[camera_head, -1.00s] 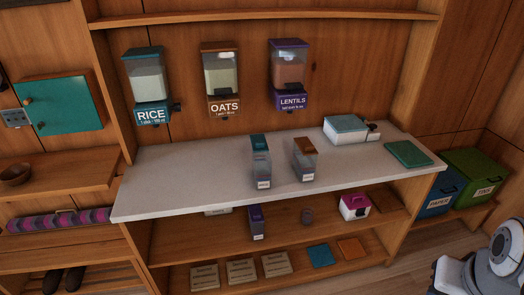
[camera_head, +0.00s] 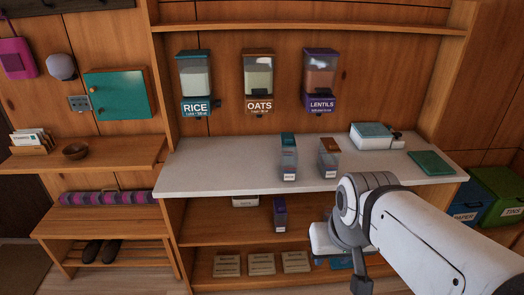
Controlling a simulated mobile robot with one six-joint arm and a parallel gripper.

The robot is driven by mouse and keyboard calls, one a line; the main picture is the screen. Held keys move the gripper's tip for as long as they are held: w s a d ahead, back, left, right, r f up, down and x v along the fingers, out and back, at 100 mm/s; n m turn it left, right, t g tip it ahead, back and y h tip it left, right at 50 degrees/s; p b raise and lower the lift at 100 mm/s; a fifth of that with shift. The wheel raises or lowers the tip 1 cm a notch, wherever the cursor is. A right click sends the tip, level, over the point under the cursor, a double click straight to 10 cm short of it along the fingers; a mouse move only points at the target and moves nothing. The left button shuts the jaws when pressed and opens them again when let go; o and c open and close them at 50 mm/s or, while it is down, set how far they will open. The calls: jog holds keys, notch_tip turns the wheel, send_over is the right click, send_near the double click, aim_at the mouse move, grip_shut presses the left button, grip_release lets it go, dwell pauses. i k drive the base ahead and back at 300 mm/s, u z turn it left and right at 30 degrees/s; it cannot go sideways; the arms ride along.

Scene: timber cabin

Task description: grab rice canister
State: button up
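A clear canister with a teal lid (camera_head: 288,157) stands upright on the pale counter, left of a clear canister with a brown lid (camera_head: 328,158). Its small label is too small to read; its teal lid matches the wall dispenser marked RICE (camera_head: 195,83). My white arm (camera_head: 440,240) reaches in from the lower right, with its wrist in front of the shelves below the counter. It is apart from both canisters. No fingers can be made out clearly at its end, so the gripper's opening cannot be told.
Dispensers marked OATS (camera_head: 258,80) and LENTILS (camera_head: 320,80) hang above the counter (camera_head: 220,168). A white box with a teal top (camera_head: 371,136) and a teal board (camera_head: 431,162) lie at its right. A purple-lidded canister (camera_head: 280,214) stands on the shelf below. The counter's left half is clear.

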aim_at(288, 161)
jog(key=z, duration=0.05)
jog(key=i, duration=1)
jog(key=u, duration=0.05)
